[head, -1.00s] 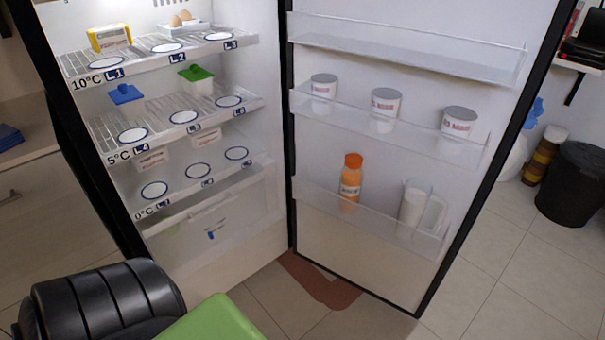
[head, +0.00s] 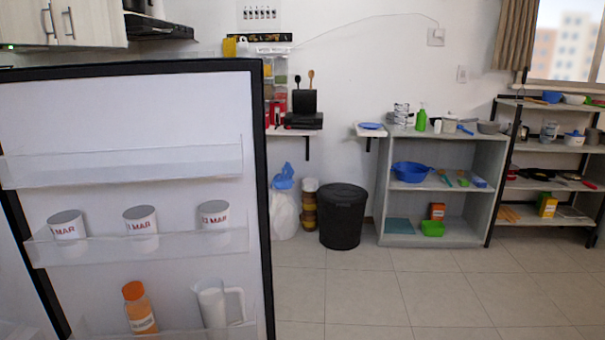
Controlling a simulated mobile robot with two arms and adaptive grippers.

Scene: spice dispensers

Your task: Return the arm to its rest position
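Neither of my grippers shows in the head view, and no part of my arms is in the picture. The open fridge door (head: 120,110) fills the left side. Its middle shelf holds three white cans (head: 141,222) with red lettering. Its lower shelf holds an orange bottle (head: 138,305) and a white jug (head: 214,303). On the wall behind the door, colored spice dispensers (head: 281,70) hang above a small shelf.
A black bin (head: 342,216) stands right of the door. A grey shelf unit (head: 447,190) with a blue basin (head: 411,172) stands against the back wall. A dark-framed rack (head: 545,165) is at far right. The tiled floor (head: 420,295) in front is clear.

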